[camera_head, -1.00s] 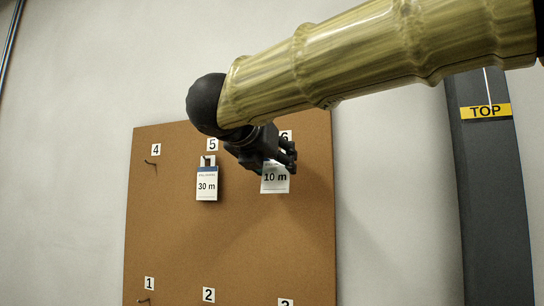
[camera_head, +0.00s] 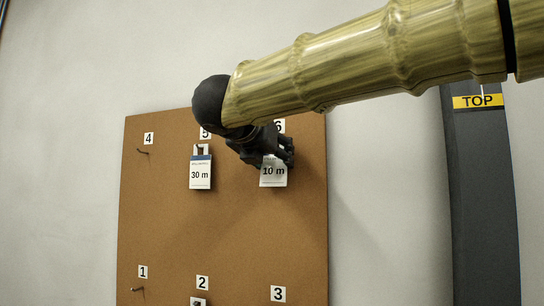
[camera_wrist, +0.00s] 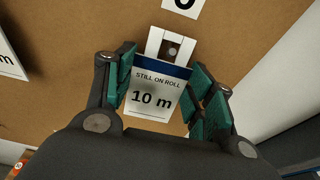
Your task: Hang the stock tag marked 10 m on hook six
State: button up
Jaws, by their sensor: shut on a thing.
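The 10 m tag (camera_head: 273,171) is a white card with a dark blue band, reading "STILL ON ROLL 10 m" in the wrist view (camera_wrist: 150,98). My gripper (camera_head: 284,151) is shut on this tag, with green-padded fingers (camera_wrist: 163,95) at its left and right edges. The tag is upright, slightly tilted, in front of the board under label 6 (camera_head: 280,126). Its white top has an opening, and a small grey hook end (camera_wrist: 172,51) shows inside it. How deep the hook sits in the opening cannot be told. The head view hides hook six behind my gripper.
The brown cork board (camera_head: 225,240) carries numbered hooks. A 30 m tag (camera_head: 200,173) hangs under label 5, left of my gripper. Hook four (camera_head: 143,151) and hook one (camera_head: 137,289) are bare. A dark column marked TOP (camera_head: 482,200) stands to the right.

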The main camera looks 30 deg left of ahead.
dwell(0.4)
jog(key=o, duration=1.2)
jog(key=v, duration=1.2)
